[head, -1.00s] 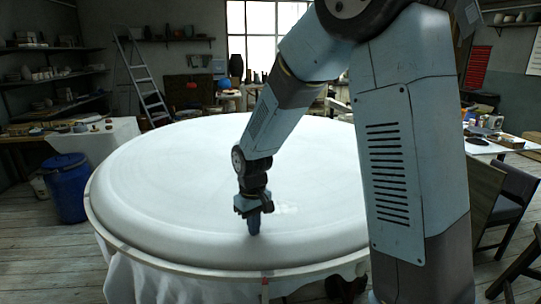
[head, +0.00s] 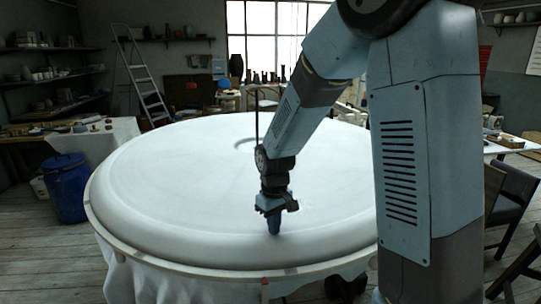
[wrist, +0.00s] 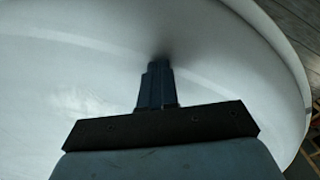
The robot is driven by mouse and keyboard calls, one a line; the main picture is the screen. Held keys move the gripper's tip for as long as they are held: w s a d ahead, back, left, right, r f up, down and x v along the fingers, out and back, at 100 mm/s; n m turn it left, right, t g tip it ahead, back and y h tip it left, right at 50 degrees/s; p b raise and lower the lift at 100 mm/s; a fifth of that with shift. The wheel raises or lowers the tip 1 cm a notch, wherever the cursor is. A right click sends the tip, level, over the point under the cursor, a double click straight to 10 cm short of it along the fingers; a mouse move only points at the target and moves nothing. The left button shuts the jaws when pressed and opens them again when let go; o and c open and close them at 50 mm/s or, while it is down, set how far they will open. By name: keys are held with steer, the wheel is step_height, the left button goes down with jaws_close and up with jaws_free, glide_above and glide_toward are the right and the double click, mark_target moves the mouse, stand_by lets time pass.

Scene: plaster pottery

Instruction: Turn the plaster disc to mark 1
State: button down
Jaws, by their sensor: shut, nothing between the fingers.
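The large white plaster disc (head: 180,180) lies flat on a round cloth-draped table and fills the middle of the head view. Its raised rounded rim also shows in the wrist view (wrist: 285,75). My gripper (head: 274,233) points straight down at the disc's front part, right of centre. Its fingers are shut with nothing between them. In the wrist view the fingertips (wrist: 160,66) meet a dark shadow on the plaster, at or very near the surface. A small red mark (head: 265,282) sits on the table's front edge. I can read no numbers on the disc.
A blue barrel (head: 66,188) stands at the left, a chair (head: 512,205) at the right. The disc's left half is clear.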

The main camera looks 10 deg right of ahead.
mark_target(310, 228)
steer(key=shift+s+d+f, duration=0.1)
steer(key=shift+s+d, duration=0.05)
steer(key=shift+d, duration=0.3)
steer(key=shift+s+d+f, duration=0.1)
steer(key=shift+d, duration=0.35)
steer(key=shift+a, duration=0.1)
steer(key=shift+w+d+r, duration=0.1)
steer(key=shift+w+d, duration=0.05)
steer(key=shift+d, duration=1.35)
steer(key=shift+w+d+r, duration=0.1)
steer(key=shift+d, duration=1.4)
steer(key=shift+w+d+r, duration=0.1)
steer(key=shift+w+d, duration=0.05)
steer(key=shift+d, duration=1.35)
